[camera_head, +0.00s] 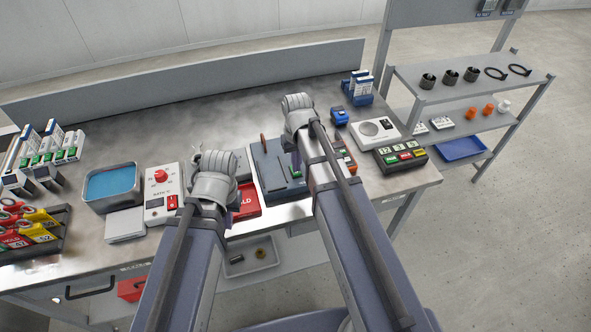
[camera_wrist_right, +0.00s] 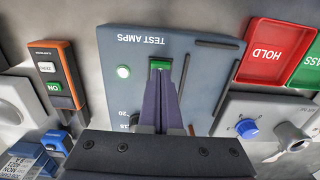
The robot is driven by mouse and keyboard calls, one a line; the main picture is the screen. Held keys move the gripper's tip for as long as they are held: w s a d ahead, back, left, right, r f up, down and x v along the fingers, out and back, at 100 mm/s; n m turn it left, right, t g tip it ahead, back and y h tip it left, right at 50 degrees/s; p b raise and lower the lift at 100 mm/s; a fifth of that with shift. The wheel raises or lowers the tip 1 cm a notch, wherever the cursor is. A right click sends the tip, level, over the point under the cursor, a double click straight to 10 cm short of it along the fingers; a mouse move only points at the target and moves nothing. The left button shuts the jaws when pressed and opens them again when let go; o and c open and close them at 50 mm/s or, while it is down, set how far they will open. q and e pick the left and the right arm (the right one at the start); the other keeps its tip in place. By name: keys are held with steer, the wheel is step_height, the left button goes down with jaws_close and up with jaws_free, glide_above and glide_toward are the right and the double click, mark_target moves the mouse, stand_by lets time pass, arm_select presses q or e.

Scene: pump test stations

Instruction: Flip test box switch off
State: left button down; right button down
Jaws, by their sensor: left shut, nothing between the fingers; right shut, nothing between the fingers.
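The test box (camera_head: 268,172) is a blue-grey box on the bench, partly covered by my right arm in the head view. In the right wrist view, the test box (camera_wrist_right: 205,60) shows upside down, labelled TEST AMPS. Its green switch (camera_wrist_right: 159,64) sits just beyond the tips of my right gripper (camera_wrist_right: 160,85), which is shut and empty. I cannot tell whether the tips touch the switch.
A white bath unit (camera_head: 162,190) and a blue-filled tray (camera_head: 112,184) stand left of my left gripper. A red HOLD plate (camera_wrist_right: 271,50) and an orange-black switch unit (camera_wrist_right: 58,75) flank the test box. A white scale (camera_head: 375,131) stands to the right.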

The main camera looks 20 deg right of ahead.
steer(key=shift+f+b, duration=0.4)
steer(key=shift+f, duration=0.05)
stand_by(0.3)
step_height(320, 180, up, 7)
steer(key=p, duration=0.7)
steer(key=shift+s+a, duration=0.1)
steer(key=s+a+n+h, duration=0.1)
steer(key=s+a+n, duration=0.2)
steer(key=s+a, duration=0.7)
steer(key=s, duration=0.4)
steer(key=shift+a, duration=0.15)
stand_by(0.6)
